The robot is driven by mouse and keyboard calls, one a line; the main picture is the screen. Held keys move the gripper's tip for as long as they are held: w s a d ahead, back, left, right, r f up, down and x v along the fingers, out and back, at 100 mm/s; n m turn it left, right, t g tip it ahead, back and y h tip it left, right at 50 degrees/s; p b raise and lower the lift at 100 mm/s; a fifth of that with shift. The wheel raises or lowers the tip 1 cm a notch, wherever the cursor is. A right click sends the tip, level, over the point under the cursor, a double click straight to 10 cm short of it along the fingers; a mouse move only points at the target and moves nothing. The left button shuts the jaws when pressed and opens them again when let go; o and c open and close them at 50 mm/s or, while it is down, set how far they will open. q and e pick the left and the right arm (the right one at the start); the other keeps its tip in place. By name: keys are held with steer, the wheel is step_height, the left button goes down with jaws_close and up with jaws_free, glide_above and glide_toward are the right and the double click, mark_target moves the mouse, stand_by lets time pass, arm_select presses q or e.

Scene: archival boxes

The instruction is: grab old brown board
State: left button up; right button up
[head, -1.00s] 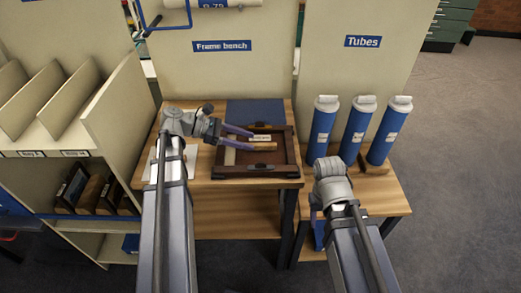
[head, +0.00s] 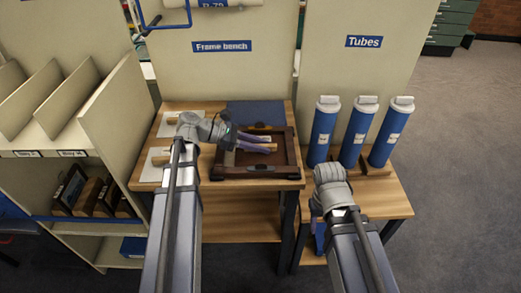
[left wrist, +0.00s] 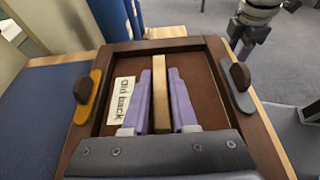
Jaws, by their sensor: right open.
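The brown board (left wrist: 205,100) lies inside a dark wooden frame (left wrist: 215,50) on the bench. It bears a white label reading "old back" (left wrist: 121,100) and a pale wooden grip bar (left wrist: 161,65). In the head view the frame (head: 292,150) lies flat. My left gripper (left wrist: 163,80) is over the board, its purple fingers on either side of the bar and very close to it. I cannot tell whether both press on it. My right gripper (head: 317,226) is low in front of the tube shelf, open, its fingers largely hidden by the arm.
Two knobbed turn-clips, one orange (left wrist: 85,97) and one grey (left wrist: 238,90), sit on the frame's sides. A blue mat (head: 256,114) lies behind. White sheets with small wooden blocks (head: 160,157) lie left. Blue tubes (head: 358,135) stand right.

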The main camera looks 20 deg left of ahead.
arm_select(q)
jaws_close()
stand_by(0.4)
step_height(320, 180, up, 10)
steer(key=p, duration=1)
steer(key=shift+s, duration=0.1)
